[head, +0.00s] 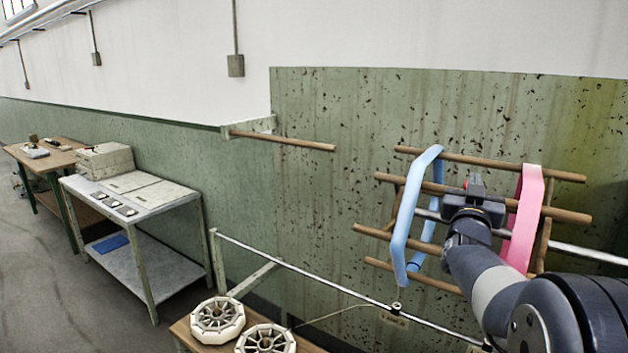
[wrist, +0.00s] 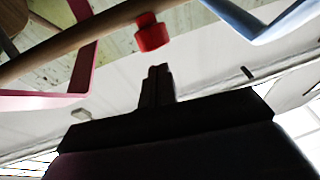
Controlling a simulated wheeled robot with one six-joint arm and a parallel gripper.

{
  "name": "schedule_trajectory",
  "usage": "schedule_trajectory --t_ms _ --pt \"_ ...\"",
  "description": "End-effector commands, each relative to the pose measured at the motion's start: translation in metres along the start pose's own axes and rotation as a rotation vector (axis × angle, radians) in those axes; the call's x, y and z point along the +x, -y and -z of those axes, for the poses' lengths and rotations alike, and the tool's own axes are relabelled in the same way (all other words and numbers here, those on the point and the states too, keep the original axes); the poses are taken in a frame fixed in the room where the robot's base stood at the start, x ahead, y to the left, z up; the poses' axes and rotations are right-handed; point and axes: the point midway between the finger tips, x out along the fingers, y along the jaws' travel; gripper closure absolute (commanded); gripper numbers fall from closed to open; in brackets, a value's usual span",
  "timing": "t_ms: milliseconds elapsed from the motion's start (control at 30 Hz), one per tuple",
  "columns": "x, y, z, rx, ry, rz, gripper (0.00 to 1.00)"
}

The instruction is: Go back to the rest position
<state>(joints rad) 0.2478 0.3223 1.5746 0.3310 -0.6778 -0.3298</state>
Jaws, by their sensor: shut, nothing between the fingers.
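My gripper (wrist: 158,72) shows in the wrist view with its two dark fingers together and nothing between them. In the head view my arm reaches in from the lower right to the wooden reel (head: 460,157). The wrist end hides the reel's middle. A blue loop (head: 403,220) hangs around the reel's bars to the left of my arm, and a pink loop (head: 526,220) to the right. In the wrist view a red piece (wrist: 152,35) sits on a wooden bar (wrist: 85,42), just ahead of my fingertips and apart from them.
A metal rail (head: 300,264) runs in front of the reel. Two pale octagonal reels (head: 217,319) lie on a low bench (head: 305,347). A wooden peg (head: 285,140) sticks out from the wall. A grey table (head: 165,200) with a boxy device (head: 104,161) stands at left; the floor there is clear.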

Motion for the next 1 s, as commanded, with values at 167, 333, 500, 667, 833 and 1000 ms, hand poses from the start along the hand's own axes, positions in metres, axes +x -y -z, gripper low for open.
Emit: schedule_trajectory --t_ms 167,333,500,667,833,1000 --pt "-0.001 0.001 0.009 0.000 0.000 0.001 1.00" --pt "-0.002 0.001 0.010 0.000 0.000 0.000 1.00" --pt "-0.002 0.001 0.010 0.000 0.000 0.000 1.00" --pt "-0.002 0.001 0.008 0.000 0.000 0.000 1.00" --pt "-0.001 0.000 -0.002 0.000 -0.001 0.000 1.00" --pt "0.004 -0.006 -0.004 0.000 -0.005 0.000 1.00"
